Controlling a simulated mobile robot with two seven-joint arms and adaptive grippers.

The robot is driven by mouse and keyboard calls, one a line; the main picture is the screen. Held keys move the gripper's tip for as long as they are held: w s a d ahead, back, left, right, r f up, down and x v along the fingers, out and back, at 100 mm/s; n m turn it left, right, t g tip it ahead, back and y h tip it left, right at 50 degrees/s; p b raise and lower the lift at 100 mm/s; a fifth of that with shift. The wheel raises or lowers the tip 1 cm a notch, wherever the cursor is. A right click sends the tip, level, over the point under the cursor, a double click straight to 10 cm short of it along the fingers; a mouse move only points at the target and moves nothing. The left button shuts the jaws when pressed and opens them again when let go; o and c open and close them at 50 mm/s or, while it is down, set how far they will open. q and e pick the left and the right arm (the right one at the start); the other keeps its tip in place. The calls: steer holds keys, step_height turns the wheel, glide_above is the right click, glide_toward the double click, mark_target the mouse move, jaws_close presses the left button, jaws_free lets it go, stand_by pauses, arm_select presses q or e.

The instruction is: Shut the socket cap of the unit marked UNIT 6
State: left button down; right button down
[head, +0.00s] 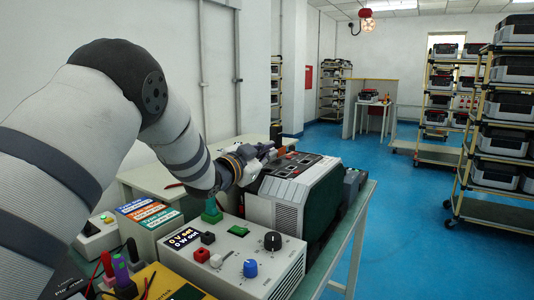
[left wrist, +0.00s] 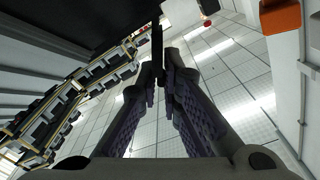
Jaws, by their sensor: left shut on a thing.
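A grey unit (head: 273,212) with a dark top panel stands on the bench in the head view. Any UNIT 6 marking is too small to read. My left gripper (head: 277,153) is at the far upper edge of this unit. Its fingers (left wrist: 163,80) are close together in the left wrist view, shut on a thin dark piece (left wrist: 157,42) seen edge-on. I cannot tell for sure whether that piece is the socket cap. The socket is hidden behind the gripper. My right gripper is in neither view.
A white control box (head: 225,262) with knobs stands in front of the unit. Labelled boxes (head: 147,214) and a yellow item (head: 172,285) lie to its left. The bench edge (head: 352,232) is close on the right. Wheeled racks (head: 500,110) stand beyond open blue floor (head: 385,205).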

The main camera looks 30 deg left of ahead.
arm_select(q)
steer(key=c, duration=1.7)
jaws_free()
steer(key=s, duration=0.8)
steer(key=s+a, duration=0.1)
steer(key=s, duration=0.3)
steer(key=shift+a, duration=0.1)
